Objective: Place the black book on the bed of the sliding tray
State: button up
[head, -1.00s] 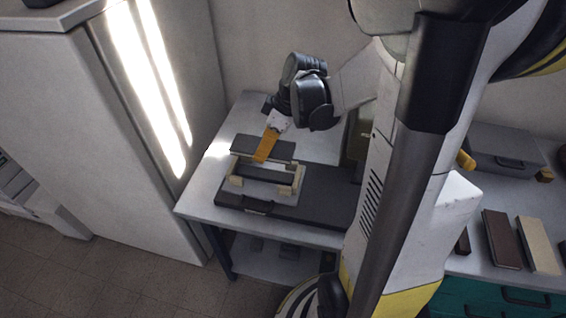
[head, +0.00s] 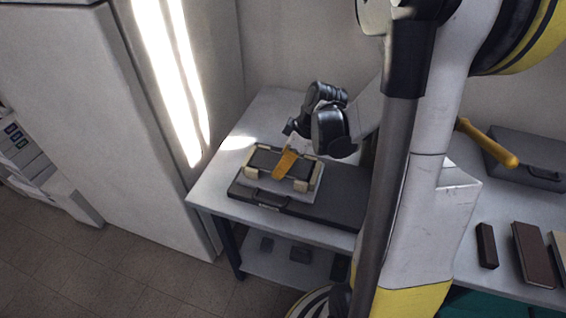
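The black book (head: 263,159) is a dark flat slab at the sliding tray (head: 316,178), between the tray's cream end blocks. It looks level and low over the bed, but I cannot tell whether it touches the bed. The tray is light-coloured and sits on a dark base with a front handle. My gripper (head: 285,164) reaches down from the upper right, with its orange finger over the right part of the book. The other finger is hidden, so its opening does not show.
The white table (head: 265,114) has bare top behind the tray. A tall pale cabinet (head: 150,130) stands close on the left. On the right bench are a brown book (head: 533,253), a small dark block (head: 487,245) and a grey case (head: 530,158).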

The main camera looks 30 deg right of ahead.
jog(key=o, duration=1.3)
jog(key=shift+r+p, duration=0.4)
jog(key=p+v, duration=0.5)
jog(key=v, duration=0.6)
jog(key=s+a+r+m+t+h, duration=0.1)
jog(key=s+a+r+m, duration=0.1)
jog(key=a, duration=0.3)
jog(key=s+a+r+m+t+h, duration=0.1)
jog(key=s+a+r+m, duration=0.2)
jog(key=a+r, duration=0.1)
jog(key=s+a+r+m+t, duration=0.1)
jog(key=s+a+r+m, duration=0.1)
jog(key=a, duration=0.5)
jog(key=shift+s+r+m+t+h, duration=0.3)
jog(key=shift+r+t+h, duration=0.1)
jog(key=shift+r, duration=0.15)
